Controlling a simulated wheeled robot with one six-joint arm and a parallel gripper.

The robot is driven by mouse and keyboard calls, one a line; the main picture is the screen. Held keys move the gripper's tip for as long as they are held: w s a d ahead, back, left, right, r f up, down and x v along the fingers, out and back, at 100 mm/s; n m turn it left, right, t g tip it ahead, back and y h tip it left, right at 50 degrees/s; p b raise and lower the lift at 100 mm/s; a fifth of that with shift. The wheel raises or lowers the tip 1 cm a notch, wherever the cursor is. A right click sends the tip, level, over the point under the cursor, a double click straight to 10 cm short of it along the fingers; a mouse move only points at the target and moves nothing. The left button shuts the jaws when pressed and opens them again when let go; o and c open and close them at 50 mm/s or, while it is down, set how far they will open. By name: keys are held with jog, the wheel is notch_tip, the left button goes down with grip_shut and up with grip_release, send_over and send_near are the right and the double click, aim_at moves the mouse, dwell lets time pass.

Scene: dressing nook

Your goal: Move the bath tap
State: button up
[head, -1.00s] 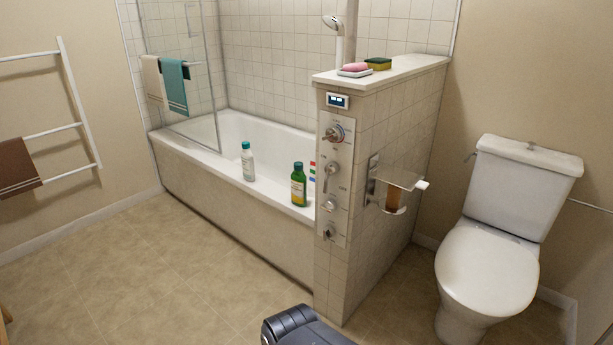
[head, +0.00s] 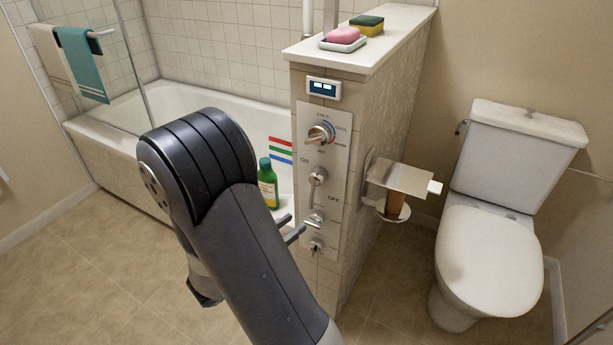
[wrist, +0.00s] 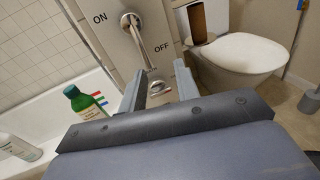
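A panel (head: 337,150) on the end of the tiled half wall carries several controls. The lever marked ON and OFF (head: 317,178) is second from the top, its handle hanging downward; it also shows in the wrist view (wrist: 133,24). A small knob (head: 315,219) is below it and another knob (head: 315,246) at the bottom. My gripper (head: 293,228) is in front of the lower panel. In the wrist view its fingers (wrist: 160,84) are apart, with a small metal knob (wrist: 159,89) seen between them; contact cannot be told.
The bathtub (head: 185,99) lies left of the half wall, with a green bottle (head: 268,187) on its rim and a white bottle (wrist: 18,147). A paper holder (head: 400,180) juts from the wall's right side. The toilet (head: 490,260) stands right. Soap (head: 342,35) and sponge (head: 367,24) sit on top.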

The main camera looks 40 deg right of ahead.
aim_at(311, 197)
jog(key=shift+n+t, duration=0.5)
jog(key=w+d, duration=0.1)
jog(key=d, duration=0.2)
jog(key=w+d, duration=0.2)
jog(key=d, duration=0.2)
jog(key=w+d, duration=0.1)
jog(key=d, duration=0.2)
jog(key=shift+w+d+r, duration=0.1)
jog(key=shift+w+d, duration=0.2)
jog(key=shift+c, duration=0.3)
grip_shut()
